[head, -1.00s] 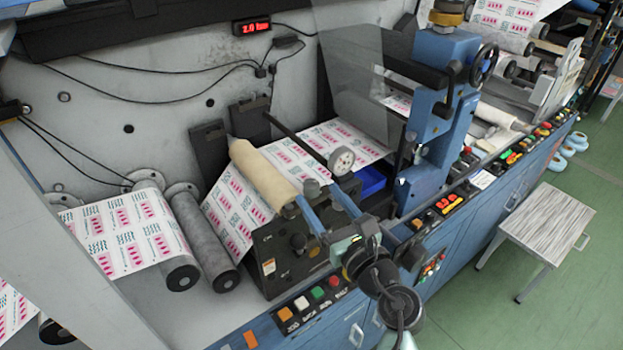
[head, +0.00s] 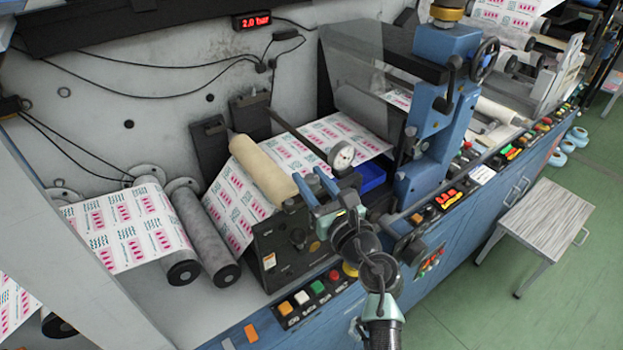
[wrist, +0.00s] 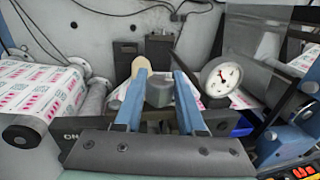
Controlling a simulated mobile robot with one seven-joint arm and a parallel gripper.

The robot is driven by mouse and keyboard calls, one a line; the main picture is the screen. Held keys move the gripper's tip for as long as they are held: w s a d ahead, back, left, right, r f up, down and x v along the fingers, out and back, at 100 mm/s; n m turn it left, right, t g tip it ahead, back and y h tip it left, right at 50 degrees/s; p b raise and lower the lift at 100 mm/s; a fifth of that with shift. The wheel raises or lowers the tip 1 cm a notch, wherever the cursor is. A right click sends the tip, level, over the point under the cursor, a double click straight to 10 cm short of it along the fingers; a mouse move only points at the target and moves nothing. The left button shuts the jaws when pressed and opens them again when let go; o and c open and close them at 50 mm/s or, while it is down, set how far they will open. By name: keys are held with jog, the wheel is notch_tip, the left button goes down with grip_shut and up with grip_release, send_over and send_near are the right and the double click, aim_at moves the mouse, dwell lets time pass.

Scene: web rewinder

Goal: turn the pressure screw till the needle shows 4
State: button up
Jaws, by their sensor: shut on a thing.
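The pressure screw shows in the wrist view as a grey knob (wrist: 159,91) between my two blue fingers. My gripper (wrist: 160,72) is shut on it. In the head view my gripper (head: 311,178) is at the top of the dark side plate, by the end of the tan roller, and hides most of the screw. The round white gauge (head: 341,156) stands just right of my fingers. It also shows in the wrist view (wrist: 221,76), but its needle is too small to read surely.
The tan roller (head: 264,172) and the printed web (head: 232,205) lie left of my gripper. A blue column with a handwheel (head: 484,60) stands at the right. Coloured buttons (head: 302,298) line the front edge. A stool (head: 535,220) stands on the green floor.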

grip_shut()
jog(key=shift+r+p, duration=0.1)
jog(key=shift+p, duration=0.3)
jog(key=shift+a+r+m+t+h+p, duration=0.15)
jog(key=shift+m+t+h+p, duration=0.35)
jog(key=shift+h+p, duration=0.4)
jog(key=m+h+p, duration=0.3)
jog(key=h+p, duration=0.1)
jog(key=shift+t, duration=0.4)
jog(key=shift+h+p, duration=0.4)
jog(key=shift+m+h, duration=0.3)
jog(key=shift+m, duration=0.1)
